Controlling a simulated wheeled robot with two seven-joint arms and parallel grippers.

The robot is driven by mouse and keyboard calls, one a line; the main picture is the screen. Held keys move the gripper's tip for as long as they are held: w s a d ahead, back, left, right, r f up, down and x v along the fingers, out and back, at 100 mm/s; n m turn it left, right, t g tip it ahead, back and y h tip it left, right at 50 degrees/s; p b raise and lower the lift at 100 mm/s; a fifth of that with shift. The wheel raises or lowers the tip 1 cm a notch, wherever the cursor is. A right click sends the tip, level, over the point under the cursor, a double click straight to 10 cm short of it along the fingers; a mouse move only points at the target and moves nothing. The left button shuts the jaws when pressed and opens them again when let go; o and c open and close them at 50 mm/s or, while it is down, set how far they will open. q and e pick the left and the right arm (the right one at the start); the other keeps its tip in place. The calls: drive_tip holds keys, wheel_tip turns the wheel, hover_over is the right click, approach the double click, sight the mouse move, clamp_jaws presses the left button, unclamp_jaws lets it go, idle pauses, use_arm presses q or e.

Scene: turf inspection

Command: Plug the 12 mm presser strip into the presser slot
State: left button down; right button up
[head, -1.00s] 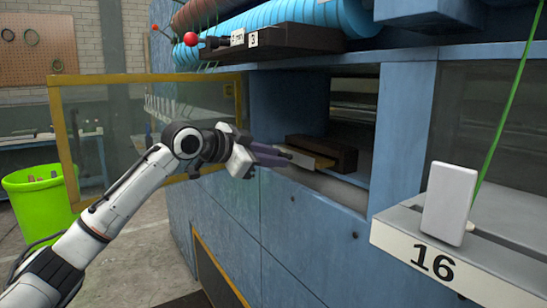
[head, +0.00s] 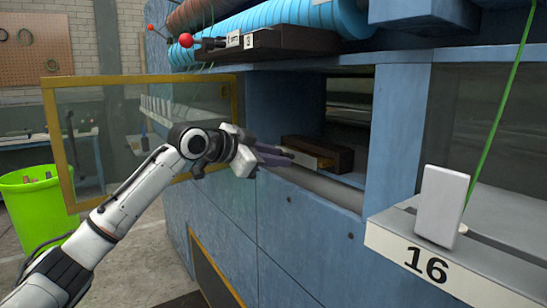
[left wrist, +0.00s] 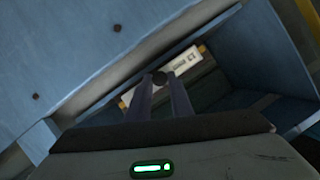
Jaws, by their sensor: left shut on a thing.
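My left gripper (head: 287,157) reaches into the opening in the blue machine, its purple fingers pointing right. In the left wrist view the fingers (left wrist: 160,90) are shut on a dark round knob (left wrist: 160,77). Behind the knob is a pale labelled strip (left wrist: 188,62), which I take to be the presser strip; its label is too small to read surely. In the head view a thin yellowish edge (head: 324,162) shows beside the fingertips, against a dark brown block (head: 335,153) that seems to hold the presser slot. How deep the strip sits is hidden. My right gripper is not in view.
Blue panels (head: 375,130) bound the opening at left and right. A dark block with labels (head: 290,42) sits on the ledge above. A yellow-framed clear panel (head: 58,140) stands behind my arm. At right are a pale beam marked 16 (head: 425,262) and a green cord (head: 505,110).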

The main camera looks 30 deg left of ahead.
sight(286, 154)
use_arm(q)
drive_tip(key=shift+w+d+r, duration=0.1)
drive_tip(key=shift+w+d, duration=0.15)
drive_tip(key=shift+w, duration=0.35)
drive_tip(key=shift+w+d, duration=0.25)
drive_tip(key=shift+w, duration=0.3)
drive_tip(key=shift+w+d+r, duration=0.1)
drive_tip(key=shift+w+d, duration=0.15)
drive_tip(key=shift+w, duration=0.35)
drive_tip(key=c, duration=1.5)
unclamp_jaws()
drive_tip(key=shift+f, duration=0.15)
drive_tip(key=shift+f, duration=0.1)
drive_tip(key=shift+s+a, duration=0.1)
drive_tip(key=shift+s, duration=0.1)
drive_tip(key=b+v, duration=0.2)
drive_tip(key=v, duration=0.8)
